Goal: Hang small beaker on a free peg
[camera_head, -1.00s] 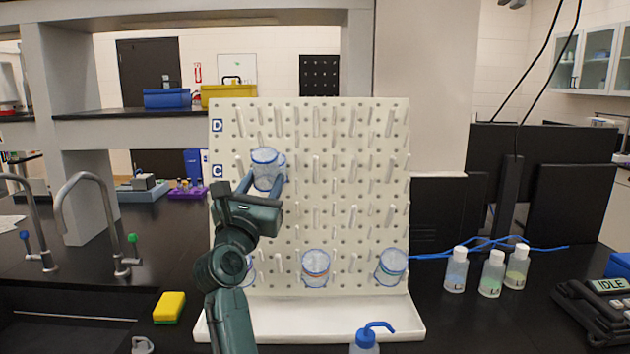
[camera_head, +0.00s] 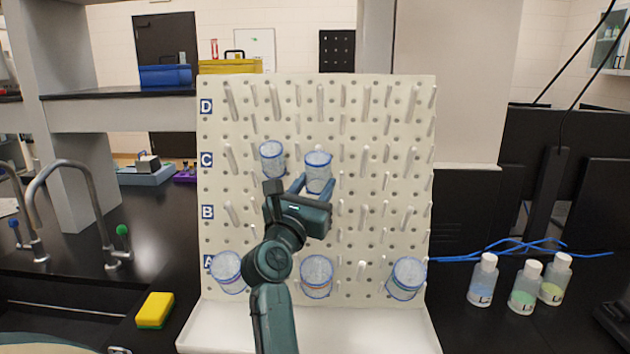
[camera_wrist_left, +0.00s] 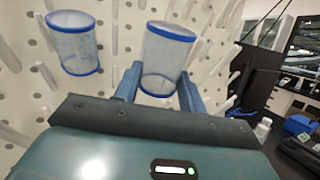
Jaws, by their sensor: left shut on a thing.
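My left gripper (camera_head: 316,186) is shut on a small clear beaker (camera_head: 318,168) with blue rims, held in front of the pegboard around row C. In the left wrist view the held beaker (camera_wrist_left: 166,57) sits between the two blue fingers, slightly tilted. Another small beaker (camera_head: 272,159) hangs on the board just left of it, and it also shows in the left wrist view (camera_wrist_left: 74,45). The white pegboard (camera_head: 385,125) has many pegs, several of them bare. Whether a peg is inside the held beaker is hidden. My right gripper is not in view.
Three larger beakers hang along row A: left (camera_head: 228,272), middle (camera_head: 317,277) and right (camera_head: 406,278). A white tray (camera_head: 310,335) lies below the board. A yellow sponge (camera_head: 155,310) and a tap (camera_head: 75,170) are left; small bottles (camera_head: 524,290) stand right.

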